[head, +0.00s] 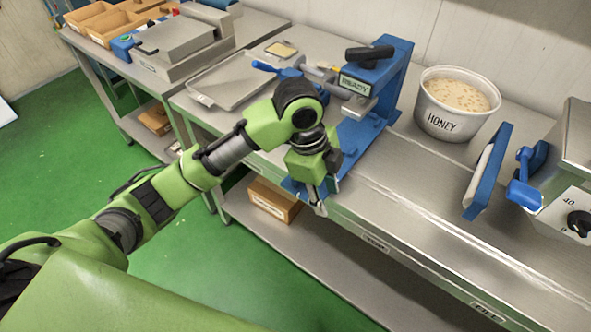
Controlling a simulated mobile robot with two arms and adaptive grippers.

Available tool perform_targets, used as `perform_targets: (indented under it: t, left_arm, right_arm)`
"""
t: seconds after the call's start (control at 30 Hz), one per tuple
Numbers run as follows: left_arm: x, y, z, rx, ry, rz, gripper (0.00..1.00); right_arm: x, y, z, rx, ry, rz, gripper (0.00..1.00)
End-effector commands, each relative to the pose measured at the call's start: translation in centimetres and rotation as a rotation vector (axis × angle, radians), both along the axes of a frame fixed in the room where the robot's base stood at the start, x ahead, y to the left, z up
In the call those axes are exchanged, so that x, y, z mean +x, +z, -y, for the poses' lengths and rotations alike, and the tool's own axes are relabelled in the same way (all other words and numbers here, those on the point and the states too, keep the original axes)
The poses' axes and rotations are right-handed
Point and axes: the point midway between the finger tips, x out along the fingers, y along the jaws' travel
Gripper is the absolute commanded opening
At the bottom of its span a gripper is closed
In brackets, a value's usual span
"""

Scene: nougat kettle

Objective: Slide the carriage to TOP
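No part is plainly marked as the carriage. A rail-like strip (440,222) runs along the front of the steel bench, with a label that seems to read TOP (376,244) on the front edge and a FILL label (487,312) further right. A blue stand (385,85) with a READY sign (355,85) rises behind my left gripper (318,204). My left gripper points down at the bench's front edge, left of the TOP label, over a blue part that it largely hides. Its fingers are small here, and contact is unclear. My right gripper is out of view.
A white HONEY tub (441,122) stands right of the blue stand. A blue-framed panel (487,170) and a steel machine with a dial (565,200) stand further right. A tray (240,84) lies at left. A cardboard box (273,202) sits on the lower shelf.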

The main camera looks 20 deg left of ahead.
Motion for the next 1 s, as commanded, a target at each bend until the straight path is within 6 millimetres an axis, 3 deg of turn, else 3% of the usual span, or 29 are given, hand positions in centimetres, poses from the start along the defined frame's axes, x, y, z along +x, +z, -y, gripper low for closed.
perform_targets:
  t: [0.1, 0.3, 0.53, 0.73, 1.0]
  left_arm:
    - [1.8, 3.5, -2.0, 0.080, -0.112, 0.010, 0.34]
    - [3.5, 9.2, -5.6, 0.188, -0.265, -0.010, 0.34]
    - [4.0, 13.3, -7.9, 0.238, -0.344, -0.031, 0.34]
    - [4.0, 12.8, -8.3, 0.243, -0.355, -0.040, 0.34]
    - [3.9, 7.6, -8.2, 0.242, -0.356, -0.040, 0.34]
  right_arm:
    - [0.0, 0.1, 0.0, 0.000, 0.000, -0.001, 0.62]
    - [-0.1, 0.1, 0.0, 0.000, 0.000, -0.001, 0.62]
    - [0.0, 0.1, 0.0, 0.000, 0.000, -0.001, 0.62]
    - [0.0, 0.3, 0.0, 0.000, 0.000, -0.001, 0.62]
    - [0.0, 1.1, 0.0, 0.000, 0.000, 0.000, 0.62]
